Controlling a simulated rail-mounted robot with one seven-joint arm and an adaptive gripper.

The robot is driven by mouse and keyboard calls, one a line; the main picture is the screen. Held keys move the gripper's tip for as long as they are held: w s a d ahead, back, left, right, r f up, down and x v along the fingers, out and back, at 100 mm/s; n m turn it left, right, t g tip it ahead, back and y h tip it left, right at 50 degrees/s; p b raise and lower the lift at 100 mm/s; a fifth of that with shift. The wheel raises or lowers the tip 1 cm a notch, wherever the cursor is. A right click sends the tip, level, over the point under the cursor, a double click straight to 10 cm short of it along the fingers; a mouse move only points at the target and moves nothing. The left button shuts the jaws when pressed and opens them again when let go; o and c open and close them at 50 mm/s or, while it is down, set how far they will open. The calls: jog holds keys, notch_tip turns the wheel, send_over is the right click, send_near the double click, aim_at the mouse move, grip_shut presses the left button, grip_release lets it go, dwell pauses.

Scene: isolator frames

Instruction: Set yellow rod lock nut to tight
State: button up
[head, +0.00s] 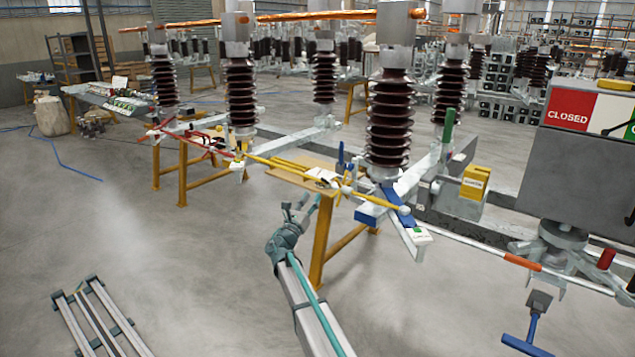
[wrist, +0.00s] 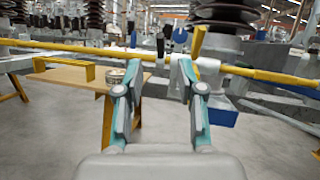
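The yellow rod (head: 378,199) runs slantwise between the insulator columns in the head view. It crosses the upper part of the wrist view (wrist: 262,76). A pale metal fitting (wrist: 179,70), probably the lock nut, sits around the rod, with a yellow tab (wrist: 198,42) standing up beside it. The nut's tightness cannot be told. My gripper (wrist: 157,74) is open and empty, its teal fingers pointing at the rod. The fitting appears near the right fingertip; contact cannot be told. In the head view my gripper (head: 303,207) is below and in front of the rod.
A wooden board on a yellow trestle (wrist: 68,78) is left of my gripper. Brown insulators (head: 390,118) rise behind the rod. A grey cabinet marked CLOSED (head: 580,160) stands right. Open floor (head: 180,260) lies front left, with metal rails (head: 100,320) on it.

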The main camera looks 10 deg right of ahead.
aim_at(323, 180)
jog(key=x, duration=1)
grip_shut()
